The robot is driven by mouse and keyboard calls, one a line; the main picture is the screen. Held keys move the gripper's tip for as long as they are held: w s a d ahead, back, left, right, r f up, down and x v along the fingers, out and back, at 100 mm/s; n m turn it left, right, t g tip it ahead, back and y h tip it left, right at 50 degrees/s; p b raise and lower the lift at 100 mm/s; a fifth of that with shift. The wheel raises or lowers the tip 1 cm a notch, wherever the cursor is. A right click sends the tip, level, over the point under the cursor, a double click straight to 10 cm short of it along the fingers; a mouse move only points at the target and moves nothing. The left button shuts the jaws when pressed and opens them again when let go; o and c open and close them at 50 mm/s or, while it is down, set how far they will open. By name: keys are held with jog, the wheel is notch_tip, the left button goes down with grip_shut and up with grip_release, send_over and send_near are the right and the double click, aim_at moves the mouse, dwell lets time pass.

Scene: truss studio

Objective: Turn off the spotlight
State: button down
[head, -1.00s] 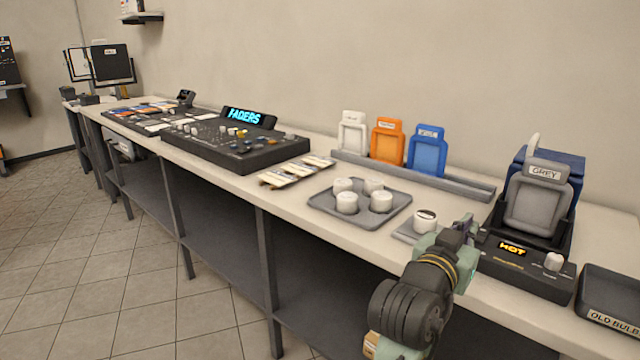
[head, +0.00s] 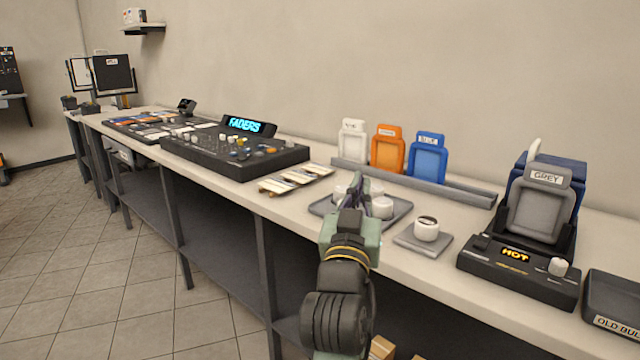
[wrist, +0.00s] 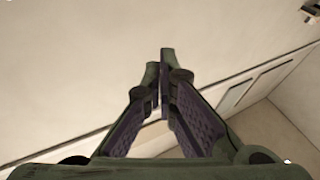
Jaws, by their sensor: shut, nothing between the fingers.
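The spotlight unit stands at the right of the bench in the head view, with a dark control base (head: 516,272) that shows a lit "HOT" display (head: 515,254). A white knob (head: 558,266) sits on the base's right side. A grey frame labelled GREY (head: 541,210) stands upright in front of the blue housing (head: 574,182). My gripper (head: 355,190) is left of the unit, in front of the grey tray, well apart from the knob. Its fingers also show in the wrist view (wrist: 164,75), closed together and empty.
The grey tray (head: 400,212) with white cylinders is partly hidden by my gripper. A white cylinder (head: 427,229) stands on a small pad (head: 424,246). White, orange (head: 388,150) and blue frames stand in a rail. The OLD BULB tray (head: 612,300) is at the right edge.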

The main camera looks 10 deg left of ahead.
jog(key=s+a+r+n+t+y, duration=0.1)
jog(key=s+a+r+n+y, duration=0.1)
jog(key=a+y, duration=0.2)
jog(key=a, duration=0.2)
jog(key=shift+s+a+b, duration=0.15)
jog(key=shift+a+b, duration=0.15)
jog(key=shift+a, duration=0.1)
jog(key=shift+r, duration=0.1)
